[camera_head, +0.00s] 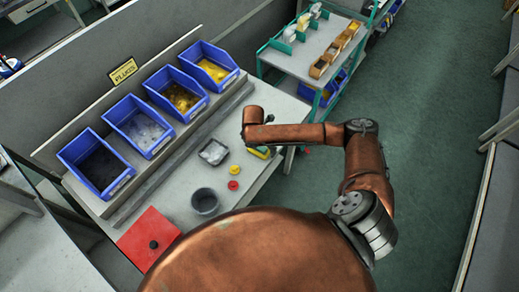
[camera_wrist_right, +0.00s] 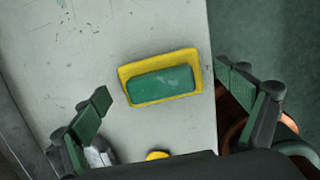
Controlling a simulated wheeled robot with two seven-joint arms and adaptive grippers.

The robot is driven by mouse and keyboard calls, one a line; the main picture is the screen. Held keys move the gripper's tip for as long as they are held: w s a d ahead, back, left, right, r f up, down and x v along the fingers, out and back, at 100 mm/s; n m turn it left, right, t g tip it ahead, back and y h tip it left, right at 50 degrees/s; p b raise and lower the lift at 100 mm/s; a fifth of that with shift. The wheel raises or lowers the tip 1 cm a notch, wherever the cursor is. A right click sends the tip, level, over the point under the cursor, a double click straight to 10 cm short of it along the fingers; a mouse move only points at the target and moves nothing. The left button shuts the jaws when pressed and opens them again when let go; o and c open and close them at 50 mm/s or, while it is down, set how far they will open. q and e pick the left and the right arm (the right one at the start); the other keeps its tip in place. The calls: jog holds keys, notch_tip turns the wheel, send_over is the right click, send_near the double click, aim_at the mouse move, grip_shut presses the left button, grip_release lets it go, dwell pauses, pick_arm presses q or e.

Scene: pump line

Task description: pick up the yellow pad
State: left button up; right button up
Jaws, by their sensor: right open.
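The yellow pad (camera_wrist_right: 160,62) lies flat on the grey bench top in the right wrist view, with a green block (camera_wrist_right: 160,84) on its upper face. In the head view a bit of the pad (camera_head: 259,154) shows under my right arm at the bench's right end. My right gripper (camera_wrist_right: 163,86) is open, its fingers to either side of the pad and apart from it. Nothing is held between them. In the head view my arm largely hides this gripper. My left gripper is not in view.
Small yellow (camera_head: 235,170) and red (camera_head: 233,185) round pieces, a metal tray (camera_head: 213,152) and a grey cup (camera_head: 205,201) stand left of the pad. Several blue bins (camera_head: 138,124) line the back. A red plate (camera_head: 147,238) lies at the front left. A cart (camera_head: 302,62) stands beyond.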

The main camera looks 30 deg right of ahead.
jog(key=shift+f, duration=0.3)
jog(key=shift+c, duration=0.4)
jog(key=c, duration=1.2)
jog(key=shift+r, duration=0.2)
jog(key=shift+w+r, duration=0.1)
jog(key=shift+r, duration=0.5)
jog(key=s+a+r, duration=0.2)
jog(key=a+r, duration=0.1)
jog(key=s+a+r, duration=0.3)
jog(key=a+r, duration=0.1)
jog(key=s+a+r+p, duration=0.1)
jog(key=s+a+r, duration=0.2)
jog(key=a+r, duration=0.1)
jog(key=shift+s+a+r, duration=0.15)
jog(key=shift+a+r, duration=0.05)
jog(key=shift+r, duration=0.05)
